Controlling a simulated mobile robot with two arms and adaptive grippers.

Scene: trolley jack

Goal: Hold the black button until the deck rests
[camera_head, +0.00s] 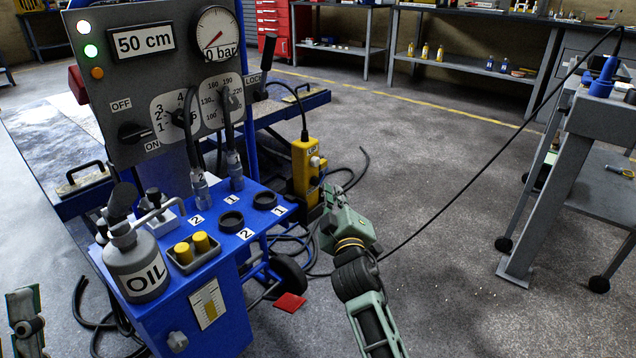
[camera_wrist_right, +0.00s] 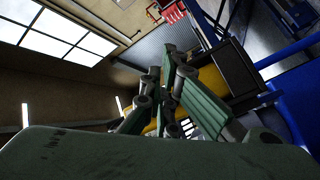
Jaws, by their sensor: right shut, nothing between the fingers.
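A yellow pendant (camera_head: 304,160) hangs on a black cable beside the blue console, with a label and a pale round control on its front. It also shows as a yellow body in the right wrist view (camera_wrist_right: 212,88), behind my fingers. I cannot make out the black button; my right gripper (camera_head: 324,200) covers the pendant's lower part. That gripper is shut and empty, its fingers (camera_wrist_right: 165,75) close to or touching the pendant. The deck (camera_head: 40,140) is a worn metal platform behind the console. The display (camera_head: 142,41) reads 50 cm. Part of my left gripper (camera_head: 25,312) shows at lower left.
The blue console (camera_head: 215,255) carries an oil can (camera_head: 135,265), hoses and sockets. The gauge (camera_head: 217,36) reads about 0 bar. Hoses and a red piece (camera_head: 290,302) lie on the floor. A grey table (camera_head: 600,180) stands right; floor between is mostly clear.

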